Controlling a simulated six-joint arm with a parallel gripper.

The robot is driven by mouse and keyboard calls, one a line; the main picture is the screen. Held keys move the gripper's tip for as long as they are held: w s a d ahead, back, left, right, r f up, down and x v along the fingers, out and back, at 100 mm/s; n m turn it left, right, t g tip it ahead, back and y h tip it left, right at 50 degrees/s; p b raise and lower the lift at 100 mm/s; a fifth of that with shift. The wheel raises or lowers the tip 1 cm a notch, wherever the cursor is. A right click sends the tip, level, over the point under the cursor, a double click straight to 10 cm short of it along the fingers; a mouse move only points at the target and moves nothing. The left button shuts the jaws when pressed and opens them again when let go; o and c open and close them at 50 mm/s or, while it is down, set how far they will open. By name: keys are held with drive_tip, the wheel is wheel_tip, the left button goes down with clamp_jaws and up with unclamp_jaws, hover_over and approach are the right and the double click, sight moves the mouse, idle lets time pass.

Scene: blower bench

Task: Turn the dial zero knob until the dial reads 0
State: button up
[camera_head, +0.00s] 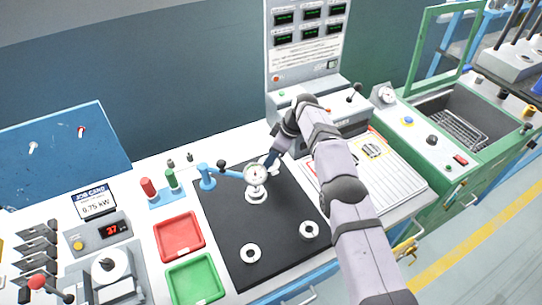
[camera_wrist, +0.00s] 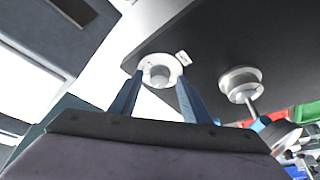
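The dial (camera_head: 256,174) is a small white-faced gauge on a blue arm over the black mat. Its needle is too small to read. A white round knob (camera_wrist: 160,70) with a small tag beside it lies on the mat's edge area in the wrist view; it seems to be the dial zero knob. In the head view a bit of it (camera_head: 274,169) shows beside my gripper (camera_head: 270,161), just right of the dial. In the wrist view my gripper (camera_wrist: 160,77) has its two blue fingers apart, tips at either side of the knob. I see no clear contact.
A blue stand (camera_head: 206,177) holds the dial arm at left. A silver flanged part (camera_wrist: 240,80) stands below the dial. Two pale rings (camera_head: 250,253) (camera_head: 309,231) lie on the mat (camera_head: 222,222). Red (camera_head: 180,237) and green (camera_head: 195,280) trays sit left.

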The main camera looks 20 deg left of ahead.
drive_tip(key=shift+r, duration=0.1)
drive_tip(key=b+v, duration=0.2)
drive_tip(key=v, duration=0.5)
idle(0.4)
